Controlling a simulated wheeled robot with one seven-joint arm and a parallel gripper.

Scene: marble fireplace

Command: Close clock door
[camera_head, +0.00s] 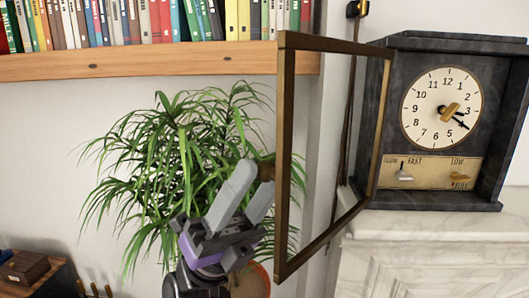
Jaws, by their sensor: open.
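The clock (416,78) is a dark stone case with a cream dial, standing on the marble mantel at the right. Its door (286,150) is a brown frame with a see-through pane, hinged at the clock's left side and swung wide open toward me. My gripper (257,184) is left of the door's free edge, fingers pointing up and right. The fingers are open. One fingertip is close to a small brown knob (266,170) on the door's outer side; I cannot tell whether they touch.
A leafy plant (150,150) in an orange pot (252,282) stands behind my gripper. A wooden shelf (150,62) of books runs above. The marble mantel (430,224) lies below the clock. A dark cord hangs behind the door. A small wooden box (25,267) sits at lower left.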

